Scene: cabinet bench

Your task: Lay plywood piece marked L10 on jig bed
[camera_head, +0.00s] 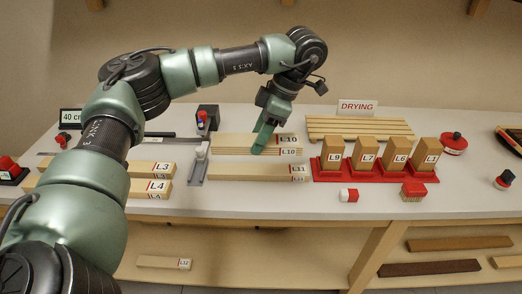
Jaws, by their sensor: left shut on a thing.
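Pale plywood pieces marked L10 (232,151) lie as a low stack at the middle of the bench, with two L10 labels showing at their right end. My left gripper (262,143) reaches down from above and is shut on a plywood piece marked L10 at this stack. The fingers hide part of the wood, and I cannot tell whether the held piece is lifted. A grey metal fixture (198,168) stands at the left end of the pieces. I cannot make out the jig bed clearly. My right gripper is out of view.
Strips marked L11 (250,173) lie in front. Blocks L3 (150,168) and L4 (145,186) lie left. A red rack (345,176) holds upright blocks on the right, before the slatted drying rack (360,127).

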